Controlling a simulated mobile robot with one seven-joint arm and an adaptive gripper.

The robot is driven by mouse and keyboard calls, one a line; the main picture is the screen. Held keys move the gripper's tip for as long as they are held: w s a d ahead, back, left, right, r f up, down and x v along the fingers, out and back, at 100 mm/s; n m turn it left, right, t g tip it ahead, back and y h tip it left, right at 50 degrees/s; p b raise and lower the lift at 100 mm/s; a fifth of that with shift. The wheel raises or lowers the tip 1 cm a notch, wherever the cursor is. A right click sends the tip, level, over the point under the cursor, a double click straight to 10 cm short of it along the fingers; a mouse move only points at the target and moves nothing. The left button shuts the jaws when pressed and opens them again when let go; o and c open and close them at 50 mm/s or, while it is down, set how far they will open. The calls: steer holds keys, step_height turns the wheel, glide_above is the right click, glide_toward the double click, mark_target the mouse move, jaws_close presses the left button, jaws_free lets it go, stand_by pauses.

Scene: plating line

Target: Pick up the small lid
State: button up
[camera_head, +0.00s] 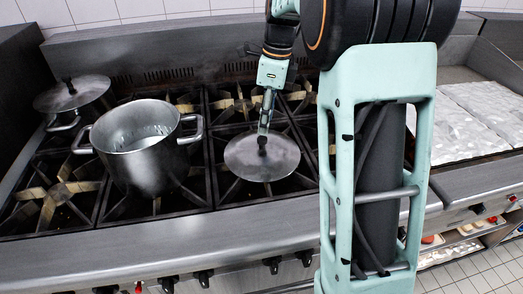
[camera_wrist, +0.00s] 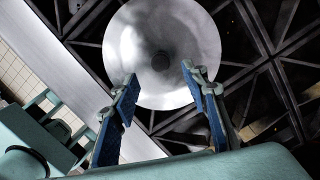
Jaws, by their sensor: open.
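The small lid (camera_head: 248,164) is a round grey metal disc with a dark knob (camera_head: 262,151) at its centre. It lies on the stove grates near the middle of the head view. In the wrist view the lid (camera_wrist: 132,42) fills the upper middle, and its knob (camera_wrist: 161,61) shows just beyond the fingertips. My gripper (camera_head: 263,130) reaches down over the lid, close to the knob. In the wrist view my gripper (camera_wrist: 158,72) is open, its blue-padded fingers apart and empty. The exact gap between fingertips and knob is hard to tell.
An open metal pot (camera_head: 150,170) with two handles stands left of the lid. Another pot at the back left carries a larger lid (camera_head: 85,94). A steel ledge (camera_head: 250,222) runs along the stove front. A bright tray area (camera_head: 470,125) lies at the right.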

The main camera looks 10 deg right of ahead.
mark_target(262, 138)
steer(key=f, duration=0.5)
steer(key=a+f, duration=0.1)
steer(key=f, duration=0.1)
steer(key=shift+w+f, duration=0.15)
steer(key=shift+w, duration=0.1)
steer(key=shift+c, duration=0.6)
jaws_close()
